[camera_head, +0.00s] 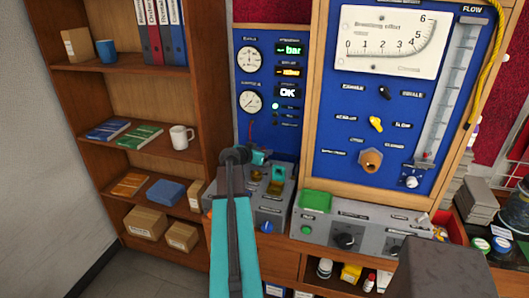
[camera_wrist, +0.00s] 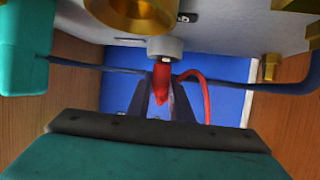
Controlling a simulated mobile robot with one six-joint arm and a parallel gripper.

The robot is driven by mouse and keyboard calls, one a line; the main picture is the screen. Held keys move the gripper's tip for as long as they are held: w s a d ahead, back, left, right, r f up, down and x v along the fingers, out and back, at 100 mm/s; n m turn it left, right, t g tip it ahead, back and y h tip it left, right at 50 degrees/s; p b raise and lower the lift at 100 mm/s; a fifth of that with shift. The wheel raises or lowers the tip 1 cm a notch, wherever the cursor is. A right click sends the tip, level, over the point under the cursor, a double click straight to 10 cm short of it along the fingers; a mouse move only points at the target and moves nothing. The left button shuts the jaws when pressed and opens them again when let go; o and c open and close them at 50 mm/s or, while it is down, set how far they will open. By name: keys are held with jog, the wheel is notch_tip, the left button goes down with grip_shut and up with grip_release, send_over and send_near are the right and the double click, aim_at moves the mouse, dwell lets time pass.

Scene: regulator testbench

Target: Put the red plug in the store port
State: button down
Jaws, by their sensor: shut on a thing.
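The red plug (camera_wrist: 162,78) is between the dark fingers of my gripper (camera_wrist: 162,100) in the wrist view. Its upper end meets a light grey round fitting (camera_wrist: 165,47), and I cannot tell how far it sits in it. A red lead (camera_wrist: 205,95) loops from it to the right. In the head view my gripper (camera_head: 236,155) is at the left end of the bench, by the grey box below the gauge panel. The plug is hidden there behind my gripper. I cannot read which port is the store port.
A teal block (camera_head: 259,157) and a brass fitting (camera_head: 277,174) stand close to my gripper. Dark blue cables (camera_wrist: 90,67) run beside the plug. The blue gauge panel (camera_head: 267,118) rises behind. A shelf unit (camera_head: 150,90) stands at left.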

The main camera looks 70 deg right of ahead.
jog(key=shift+f, duration=0.25)
jog(key=shift+f, duration=0.15)
jog(key=c, duration=1.6)
grip_release()
jog(key=b+v, duration=0.4)
jog(key=v, duration=0.8)
